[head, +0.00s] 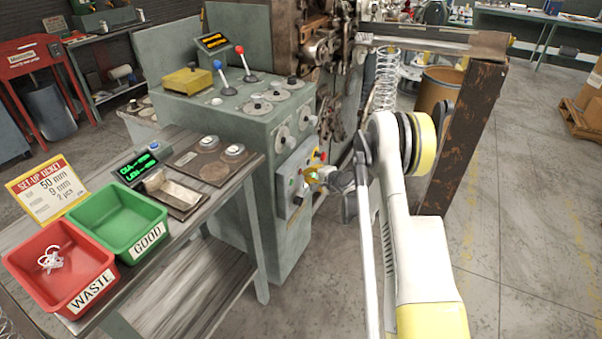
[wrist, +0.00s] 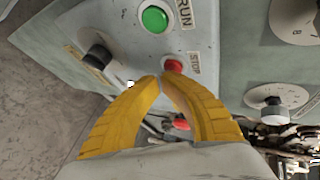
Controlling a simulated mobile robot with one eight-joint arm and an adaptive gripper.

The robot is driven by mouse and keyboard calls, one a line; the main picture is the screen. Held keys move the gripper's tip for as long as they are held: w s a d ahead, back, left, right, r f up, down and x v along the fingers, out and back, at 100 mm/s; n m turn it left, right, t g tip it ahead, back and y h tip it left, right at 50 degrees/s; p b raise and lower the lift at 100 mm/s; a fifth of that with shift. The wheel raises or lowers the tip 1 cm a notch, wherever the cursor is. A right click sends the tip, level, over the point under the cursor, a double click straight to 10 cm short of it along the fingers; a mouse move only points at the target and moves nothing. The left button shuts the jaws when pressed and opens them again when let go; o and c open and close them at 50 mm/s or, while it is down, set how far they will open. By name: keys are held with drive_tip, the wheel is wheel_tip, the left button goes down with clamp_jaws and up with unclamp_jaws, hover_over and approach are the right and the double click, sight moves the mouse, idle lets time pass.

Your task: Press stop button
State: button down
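The red stop button (wrist: 174,64), beside a STOP label (wrist: 195,66), is on the grey control panel (wrist: 125,35). The panel also shows on the coiler's front in the head view (head: 284,190). My gripper's yellow fingers (wrist: 160,82) come together at the tips, with nothing seen between them. The tips appear just below the stop button in the wrist view and slightly overlap its lower edge; I cannot tell whether they touch it. In the head view my gripper (head: 313,178) is at the panel, covering part of it.
A green button (wrist: 155,19) labelled RUN is above-left of the stop button. A black knob (wrist: 98,57) is at left, and another red button (wrist: 182,124) is partly hidden behind the fingers. A bench with red (head: 45,290) and green bins (head: 110,250) stands left.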

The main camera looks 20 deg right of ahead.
drive_tip(key=shift+w+a, duration=0.25)
drive_tip(key=shift+w, duration=0.05)
idle(0.4)
drive_tip(key=shift+s, duration=0.1)
drive_tip(key=shift+s+d, duration=0.5)
drive_tip(key=shift+s, duration=0.05)
idle(0.3)
drive_tip(key=s+d, duration=0.1)
drive_tip(key=s, duration=0.1)
drive_tip(key=s+d, duration=0.2)
idle(0.4)
idle(0.5)
